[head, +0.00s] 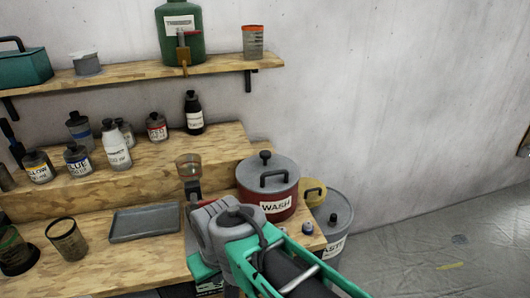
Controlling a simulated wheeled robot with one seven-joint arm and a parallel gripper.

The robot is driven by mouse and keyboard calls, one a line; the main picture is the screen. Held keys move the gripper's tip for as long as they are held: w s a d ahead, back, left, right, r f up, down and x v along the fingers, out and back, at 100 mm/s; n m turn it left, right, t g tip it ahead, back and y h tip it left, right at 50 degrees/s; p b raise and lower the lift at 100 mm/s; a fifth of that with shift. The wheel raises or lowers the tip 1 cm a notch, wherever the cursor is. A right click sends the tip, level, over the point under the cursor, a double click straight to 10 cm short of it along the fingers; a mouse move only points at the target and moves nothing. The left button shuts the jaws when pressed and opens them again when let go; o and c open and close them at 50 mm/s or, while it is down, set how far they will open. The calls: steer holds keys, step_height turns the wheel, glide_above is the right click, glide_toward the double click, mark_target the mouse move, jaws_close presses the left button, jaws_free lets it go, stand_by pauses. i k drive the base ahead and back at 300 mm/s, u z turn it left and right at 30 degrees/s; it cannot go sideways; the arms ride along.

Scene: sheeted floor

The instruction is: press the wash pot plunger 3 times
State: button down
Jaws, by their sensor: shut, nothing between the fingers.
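The wash pot (267,187) is a dark red pot with a grey lid and a white label reading WASH. It stands upright at the right end of the bench. A dark arched handle and a small black plunger knob (265,156) stick up from its lid. My gripper (197,212) is in front of and left of the pot, apart from the plunger. It is shut and empty. My own grey and green arm hides most of it, and its fingertips do not show clearly.
A grey tray (145,221) lies on the bench. Several bottles stand on the step behind. Open floor lies right.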

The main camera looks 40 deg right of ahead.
mark_target(264, 155)
steer(key=z, duration=0.55)
steer(key=k, duration=1.35)
steer(key=z, duration=0.2)
steer(key=i, duration=0.45)
steer(key=u, duration=0.95)
steer(key=i, duration=0.55)
steer(key=u, duration=0.15)
